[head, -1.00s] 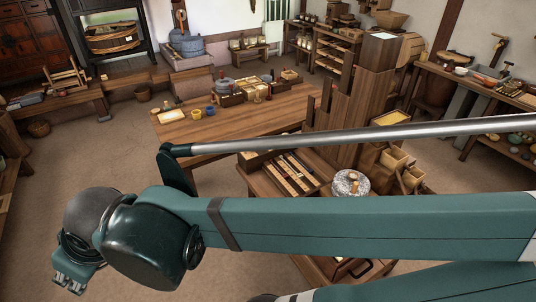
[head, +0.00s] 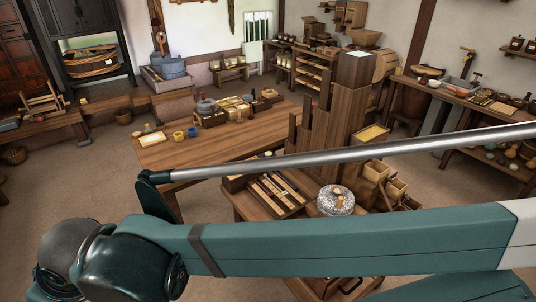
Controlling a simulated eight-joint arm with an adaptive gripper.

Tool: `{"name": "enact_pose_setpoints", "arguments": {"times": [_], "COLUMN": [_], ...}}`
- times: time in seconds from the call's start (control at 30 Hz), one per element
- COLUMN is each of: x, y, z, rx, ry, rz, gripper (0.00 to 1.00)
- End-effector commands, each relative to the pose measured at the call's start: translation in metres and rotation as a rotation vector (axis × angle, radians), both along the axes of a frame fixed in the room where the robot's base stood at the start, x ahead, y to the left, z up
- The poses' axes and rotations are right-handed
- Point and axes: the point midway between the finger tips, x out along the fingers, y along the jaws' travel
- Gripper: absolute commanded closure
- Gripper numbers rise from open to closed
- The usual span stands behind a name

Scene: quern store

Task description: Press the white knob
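I cannot make out a white knob in the head view. A wooden workstation (head: 340,117) with a tall stepped box and a white top stands right of centre. A speckled grey quern stone (head: 335,208) with a small wooden peg on top sits at its lower front. My green arm crosses the foreground and hides part of the workstation's front and lower part. My gripper lies beyond the bottom left edge of the picture, so its fingers do not show.
A long wooden table (head: 210,150) with small pots and boxes stands behind my arm. A tray of strips (head: 277,194) lies left of the quern stone. A side bench (head: 455,92) with bowls runs along the right wall. The floor (head: 75,185) at left is clear.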

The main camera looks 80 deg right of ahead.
Motion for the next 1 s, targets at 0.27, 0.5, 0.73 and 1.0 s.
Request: {"name": "enact_pose_setpoints", "arguments": {"times": [0.27, 0.5, 0.73, 1.0], "x": [0.0000, 0.0000, 0.0000, 0.0000], "y": [0.0000, 0.0000, 0.0000, 0.0000], "z": [0.0000, 0.0000, 0.0000, 0.0000], "rx": [0.000, 0.000, 0.000, 0.000], "ry": [0.000, 0.000, 0.000, 0.000], "rz": [0.000, 0.000, 0.000, 0.000], "gripper": [1.00, 1.00, 1.00, 1.00]}}
